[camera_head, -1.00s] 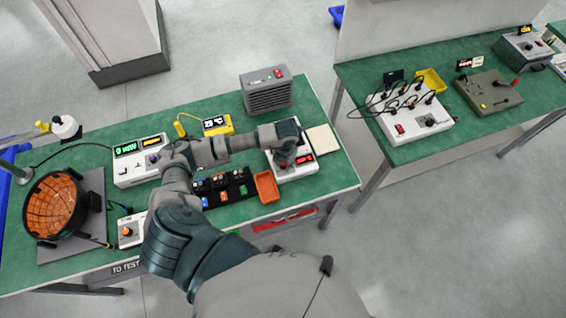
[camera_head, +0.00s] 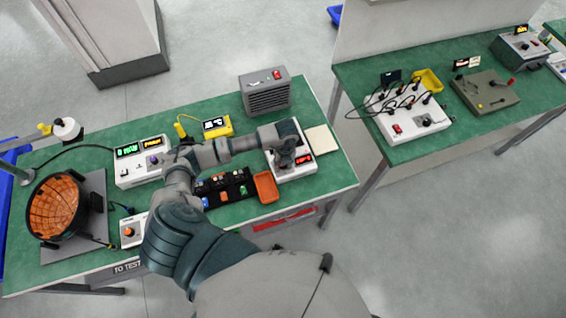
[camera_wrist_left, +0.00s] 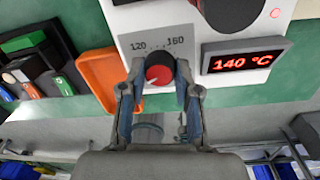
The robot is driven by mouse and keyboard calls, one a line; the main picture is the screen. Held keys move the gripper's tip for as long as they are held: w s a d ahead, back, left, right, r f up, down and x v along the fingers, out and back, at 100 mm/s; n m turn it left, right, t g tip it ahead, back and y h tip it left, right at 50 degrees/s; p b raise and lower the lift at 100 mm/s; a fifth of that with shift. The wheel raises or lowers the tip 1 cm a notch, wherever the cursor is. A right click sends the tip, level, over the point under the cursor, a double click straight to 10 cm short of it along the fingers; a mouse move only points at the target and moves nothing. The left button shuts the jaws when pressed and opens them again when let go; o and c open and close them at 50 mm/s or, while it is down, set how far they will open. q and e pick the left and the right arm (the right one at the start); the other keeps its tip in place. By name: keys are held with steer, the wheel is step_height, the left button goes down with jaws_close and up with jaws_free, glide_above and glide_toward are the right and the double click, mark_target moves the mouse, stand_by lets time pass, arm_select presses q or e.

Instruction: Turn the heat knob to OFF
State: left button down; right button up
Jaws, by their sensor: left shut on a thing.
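The heat knob (camera_wrist_left: 158,72) is a black knob with a red face, on a white unit (camera_head: 297,174) toward the right end of the near bench. In the wrist view the knob sits between the two fingers of my left gripper (camera_head: 285,160), which is shut on it. A dial scale (camera_wrist_left: 158,43) marked 120 and 160 is printed behind it; no OFF mark is readable. The unit's red display (camera_wrist_left: 241,64) reads 140 °C. In the head view my gripper hides the knob. My right gripper is not in view.
An orange tray (camera_head: 266,187) and a black holder with coloured parts (camera_head: 228,190) lie left of the unit. A pale pad (camera_head: 320,140) lies to its right. A grey vented box (camera_head: 265,94) stands behind. A second bench (camera_head: 420,143) stands farther right, across a gap.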

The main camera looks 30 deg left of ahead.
arm_select(q)
steer(key=shift+w+r, duration=0.1)
steer(key=shift+w, duration=0.05)
stand_by(0.3)
steer(key=c, duration=0.9)
jaws_free()
steer(key=shift+o, duration=0.4)
steer(key=shift+a, duration=0.1)
step_height(320, 180, up, 12)
steer(key=shift+w+d, duration=0.2)
steer(key=shift+w, duration=0.1)
steer(key=shift+f, duration=0.2)
